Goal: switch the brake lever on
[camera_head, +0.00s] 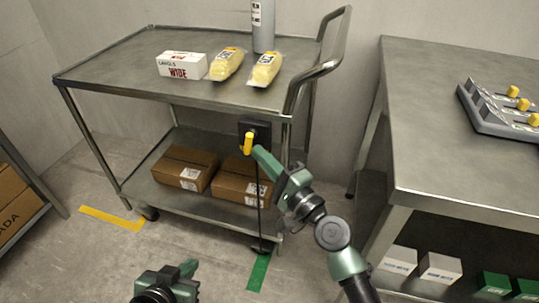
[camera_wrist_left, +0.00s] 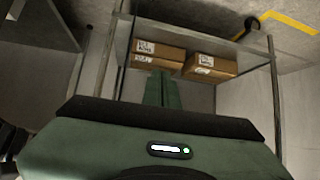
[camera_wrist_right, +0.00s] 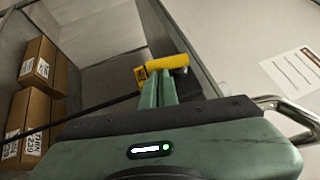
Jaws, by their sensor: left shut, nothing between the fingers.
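The brake lever (camera_head: 248,142) has a yellow handle that hangs down from a black box (camera_head: 262,126) on the cart's right end, below the top shelf. My right gripper (camera_head: 258,151) is at the handle, its fingertips beside it and seemingly touching. In the right wrist view the yellow handle (camera_wrist_right: 165,62) lies across just beyond the fingertips (camera_wrist_right: 159,78). Those fingers look shut together, with nothing visible between them. My left gripper (camera_head: 190,267) is low at the bottom of the head view, away from the cart, shut and empty.
The metal cart (camera_head: 120,58) carries a white box (camera_head: 182,65), two yellow packs and a grey cylinder (camera_head: 263,25) on top, with cartons (camera_head: 186,168) below. A steel table (camera_head: 430,120) stands at right. Yellow (camera_head: 112,218) and green (camera_head: 258,272) tapes mark the floor.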

